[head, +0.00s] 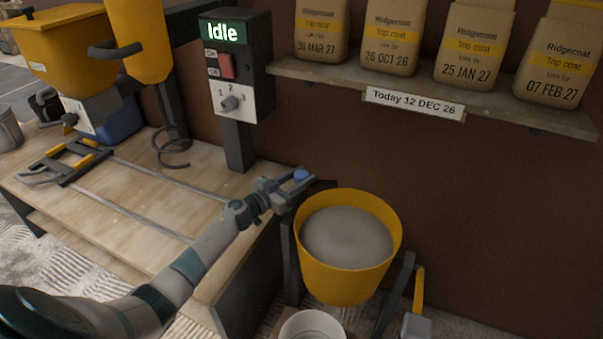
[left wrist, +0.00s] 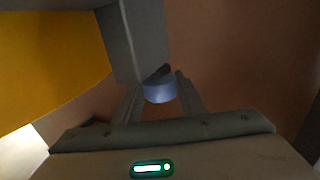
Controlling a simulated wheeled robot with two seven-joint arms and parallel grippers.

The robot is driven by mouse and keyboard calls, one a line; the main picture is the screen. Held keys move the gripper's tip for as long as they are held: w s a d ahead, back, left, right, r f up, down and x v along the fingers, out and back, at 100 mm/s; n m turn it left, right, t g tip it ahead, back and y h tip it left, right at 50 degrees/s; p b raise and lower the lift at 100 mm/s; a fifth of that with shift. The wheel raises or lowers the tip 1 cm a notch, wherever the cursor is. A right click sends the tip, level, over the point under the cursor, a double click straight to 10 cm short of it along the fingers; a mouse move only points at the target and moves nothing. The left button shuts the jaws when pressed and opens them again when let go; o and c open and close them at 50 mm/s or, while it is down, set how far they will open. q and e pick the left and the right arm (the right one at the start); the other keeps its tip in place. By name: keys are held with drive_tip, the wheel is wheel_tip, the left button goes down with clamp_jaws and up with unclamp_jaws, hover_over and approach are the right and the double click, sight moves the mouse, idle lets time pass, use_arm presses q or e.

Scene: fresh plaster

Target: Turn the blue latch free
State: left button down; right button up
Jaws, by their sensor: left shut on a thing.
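The blue latch (head: 301,175) shows as a small blue knob beside the rim of a yellow tub (head: 349,287) in the head view. My left gripper (head: 290,186) reaches it from the left and is shut on it. In the left wrist view the blue latch (left wrist: 159,91) sits between the two fingertips of my left gripper (left wrist: 160,97), in front of a grey post. The tub is upright in its stand and full of grey material. The fingers hide part of the latch. My right gripper is not in view.
A wooden bench (head: 150,200) lies to the left under my left arm. A control box (head: 237,75) reading "Idle" stands behind it. A shelf (head: 300,68) with several bags runs along the wall. A white bucket (head: 313,326) stands below the tub.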

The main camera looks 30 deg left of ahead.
use_arm(q)
drive_tip(key=shift+r+n+t+y+p, duration=0.1)
drive_tip(key=shift+n+t+y+p, duration=0.3)
drive_tip(key=shift+n+y+p, duration=0.8)
drive_tip(key=shift+d+n+y+p, duration=0.1)
drive_tip(key=shift+n+y+p, duration=0.25)
drive_tip(key=shift+y, duration=0.75)
drive_tip(key=shift+f+n+y, duration=0.2)
drive_tip(key=shift+n+y, duration=0.35)
drive_tip(key=shift+y, duration=0.35)
drive_tip(key=shift+n+y+b, duration=0.6)
drive_tip(key=shift+n+y, duration=0.1)
drive_tip(key=shift+y, duration=0.4)
drive_tip(key=shift+n+y, duration=0.3)
drive_tip(key=shift+y, duration=0.2)
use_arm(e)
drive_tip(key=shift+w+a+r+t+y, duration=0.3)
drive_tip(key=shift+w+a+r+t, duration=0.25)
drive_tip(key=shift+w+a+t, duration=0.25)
use_arm(q)
drive_tip(key=c, duration=1.1)
unclamp_jaws()
drive_tip(key=shift+r, duration=0.1)
